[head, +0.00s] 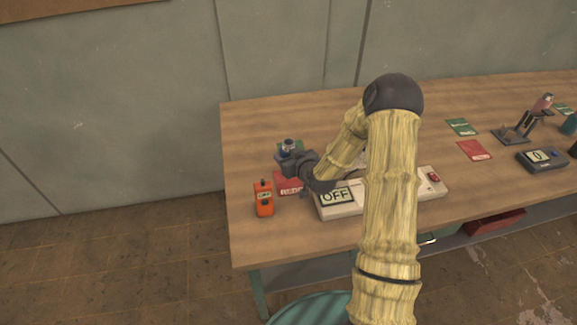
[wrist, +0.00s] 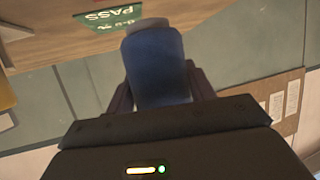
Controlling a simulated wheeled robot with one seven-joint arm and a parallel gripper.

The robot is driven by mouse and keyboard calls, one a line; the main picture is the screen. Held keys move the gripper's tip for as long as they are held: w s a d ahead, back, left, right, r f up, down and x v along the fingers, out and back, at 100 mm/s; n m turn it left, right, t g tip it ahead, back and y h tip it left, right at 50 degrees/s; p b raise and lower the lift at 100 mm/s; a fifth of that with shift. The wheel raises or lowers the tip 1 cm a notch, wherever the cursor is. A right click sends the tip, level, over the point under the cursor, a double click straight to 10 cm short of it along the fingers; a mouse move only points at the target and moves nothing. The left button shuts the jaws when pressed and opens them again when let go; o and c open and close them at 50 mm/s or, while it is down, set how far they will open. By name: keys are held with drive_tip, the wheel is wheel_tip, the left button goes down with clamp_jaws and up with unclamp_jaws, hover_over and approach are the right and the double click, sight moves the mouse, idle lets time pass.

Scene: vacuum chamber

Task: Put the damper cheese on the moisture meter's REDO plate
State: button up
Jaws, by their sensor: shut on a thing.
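A blue cylindrical cheese (wrist: 158,68) with a pale end is between the fingers of my gripper (wrist: 160,92) in the wrist view. In the head view my gripper (head: 287,160) is over the table's left end, where the cheese shows as a small blue patch (head: 284,153). A red plate (head: 287,187) lies just in front of my gripper, partly covered by it; its lettering is too small to read. A green plate (head: 297,146) lies behind, and it reads PASS in the wrist view (wrist: 108,18). An orange handheld meter (head: 264,199) stands at the front left.
A pale box with an OFF display (head: 337,195) lies right of the red plate, partly behind my arm. A small grey cylinder top (head: 290,143) shows by the green plate. Farther right are another green plate (head: 461,127), red plate (head: 474,150) and dark gauge reading 0 (head: 541,159).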

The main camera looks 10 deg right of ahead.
drive_tip(key=shift+f, duration=0.25)
drive_tip(key=shift+f+p, duration=0.3)
drive_tip(key=shift+f, duration=1.8)
drive_tip(key=shift+f, duration=0.2)
drive_tip(key=o, duration=1)
drive_tip(key=shift+r, duration=0.1)
